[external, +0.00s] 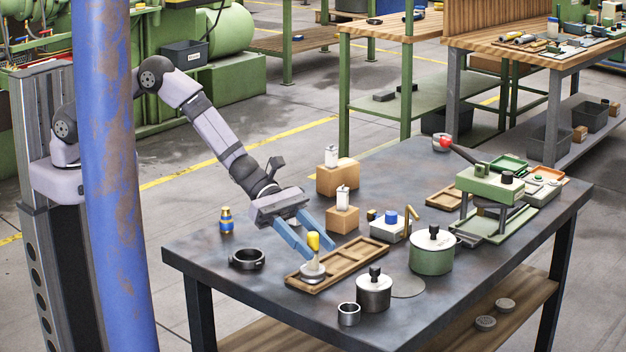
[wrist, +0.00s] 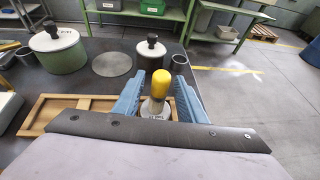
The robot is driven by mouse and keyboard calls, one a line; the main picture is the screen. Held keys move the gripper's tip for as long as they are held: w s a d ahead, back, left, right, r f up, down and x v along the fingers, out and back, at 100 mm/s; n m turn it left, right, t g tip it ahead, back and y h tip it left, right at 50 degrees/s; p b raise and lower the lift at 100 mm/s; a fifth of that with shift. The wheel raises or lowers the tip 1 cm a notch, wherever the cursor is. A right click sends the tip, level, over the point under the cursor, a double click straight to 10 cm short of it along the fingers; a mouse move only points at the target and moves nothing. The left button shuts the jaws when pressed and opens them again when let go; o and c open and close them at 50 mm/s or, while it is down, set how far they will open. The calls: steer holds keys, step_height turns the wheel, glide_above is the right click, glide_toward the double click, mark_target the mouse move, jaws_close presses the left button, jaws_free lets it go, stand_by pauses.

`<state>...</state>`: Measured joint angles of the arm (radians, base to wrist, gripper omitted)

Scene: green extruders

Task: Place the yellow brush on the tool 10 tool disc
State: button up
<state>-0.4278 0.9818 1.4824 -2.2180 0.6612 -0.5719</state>
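The yellow brush (external: 313,242) has a yellow knob and a pale, wide base, and stands upright at the near end of a wooden tray (external: 345,262). In the wrist view the brush (wrist: 162,84) is between my fingers, with a marking on its base too small to read. My gripper (external: 322,252) has two blue fingers spread on either side of the brush; in the wrist view the gripper (wrist: 160,98) looks open, the left finger apart from the knob. A flat grey disc (external: 407,287) lies bare on the table; it also shows in the wrist view (wrist: 112,64). No tool number is readable on it.
A white-lidded dark pot (external: 374,294) and a small metal cup (external: 349,314) stand near the disc. A larger green pot (external: 432,256) is behind it. A black ring (external: 247,259) and a small blue-and-yellow bottle (external: 226,220) stand at the left.

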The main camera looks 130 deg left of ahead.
steer(key=shift+r+p, duration=0.2)
steer(key=shift+p, duration=0.1)
steer(key=shift+s, duration=0.25)
steer(key=b+v, duration=0.2)
steer(key=v, duration=0.9)
steer(key=shift+s, duration=0.2)
steer(key=shift+a+r, duration=0.15)
